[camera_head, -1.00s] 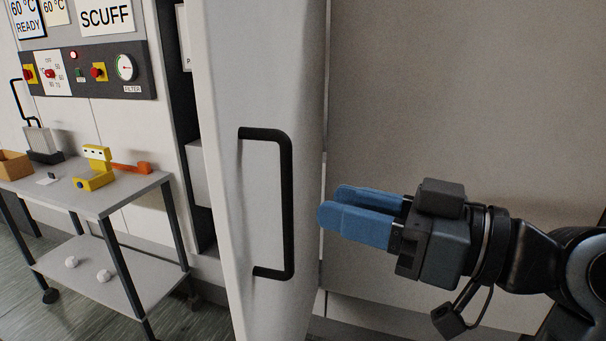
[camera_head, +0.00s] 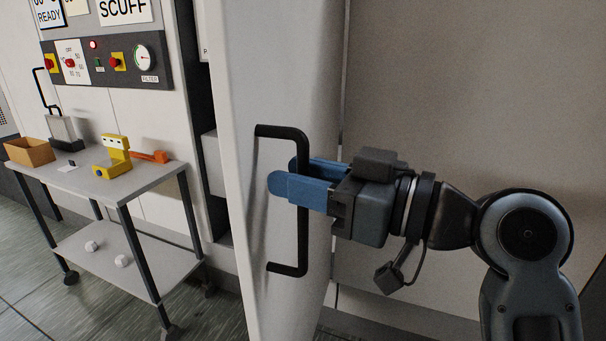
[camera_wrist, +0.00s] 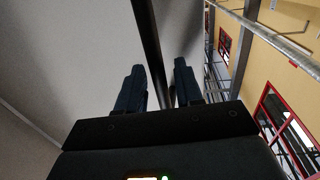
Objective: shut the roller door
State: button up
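The roller door (camera_head: 240,90) is a tall light-grey panel standing open, turned edge-on to the machine front in the head view. Its black D-shaped handle (camera_head: 302,245) is an upright bar. My gripper (camera_head: 284,173) reaches in from the right with its blue fingers on either side of the handle's upright bar. In the wrist view, the dark handle bar (camera_wrist: 150,35) runs between the two fingers of my gripper (camera_wrist: 159,67). Gaps show beside the bar, so the fingers are open around it. The near finger hides part of the bar in the head view.
A grey trolley (camera_head: 150,181) stands left of the door with a yellow tool (camera_head: 113,160), an orange-brown box (camera_head: 30,152) and several small items. A control panel (camera_head: 110,62) is on the machine behind it. A large plain grey panel (camera_head: 470,100) fills the right.

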jog(key=shift+c, duration=0.4)
grip_shut()
jog(key=shift+a, duration=0.1)
